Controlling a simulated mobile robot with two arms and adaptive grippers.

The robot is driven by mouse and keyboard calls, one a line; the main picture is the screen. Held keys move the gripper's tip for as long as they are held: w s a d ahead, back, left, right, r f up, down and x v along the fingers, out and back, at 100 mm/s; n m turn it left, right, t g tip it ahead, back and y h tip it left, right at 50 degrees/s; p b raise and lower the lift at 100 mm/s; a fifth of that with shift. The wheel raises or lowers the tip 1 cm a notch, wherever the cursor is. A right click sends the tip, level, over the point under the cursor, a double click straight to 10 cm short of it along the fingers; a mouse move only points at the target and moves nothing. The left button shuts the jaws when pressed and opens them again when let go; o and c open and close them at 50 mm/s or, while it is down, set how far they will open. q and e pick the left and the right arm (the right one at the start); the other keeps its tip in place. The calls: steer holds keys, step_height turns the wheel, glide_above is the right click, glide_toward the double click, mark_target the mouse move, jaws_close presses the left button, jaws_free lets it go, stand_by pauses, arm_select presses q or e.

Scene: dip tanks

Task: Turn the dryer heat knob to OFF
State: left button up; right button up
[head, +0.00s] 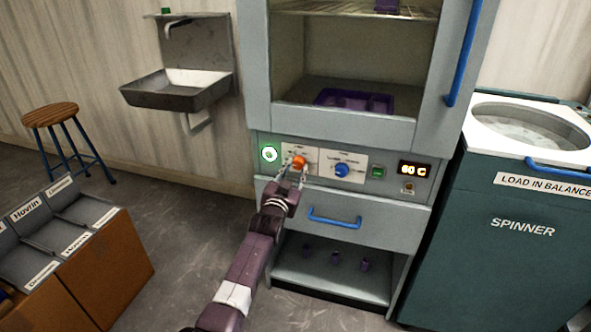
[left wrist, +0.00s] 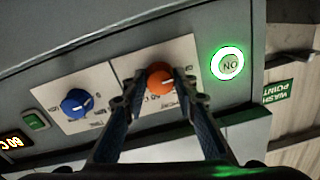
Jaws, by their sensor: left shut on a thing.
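The dryer's control panel (head: 388,189) has an orange knob (head: 299,162) and a blue knob (head: 342,170), each on a white label plate. My left gripper (head: 292,174) is at the orange knob, its fingers shut on it. In the left wrist view, the orange knob (left wrist: 160,79) sits between the two fingertips (left wrist: 158,86), and the blue knob (left wrist: 77,103) is apart from them. The plate's lettering is partly hidden and too small to read, so I cannot tell which knob is the heat knob or its setting. My right gripper is not in view.
A green-lit ON button (head: 269,154) is left of the orange knob. The display (head: 414,169) reads about 60 C. A drawer with a blue handle (head: 335,218) is below. The spinner (head: 500,235) stands right; a stool (head: 62,130) and bins (head: 85,250) stand left.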

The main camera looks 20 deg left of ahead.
arm_select(q)
steer(key=shift+f, duration=0.15)
steer(key=o, duration=1.2)
steer(key=shift+c, duration=0.2)
steer(key=shift+s, duration=0.1)
steer(key=s, duration=1.2)
steer(key=shift+d, duration=0.2)
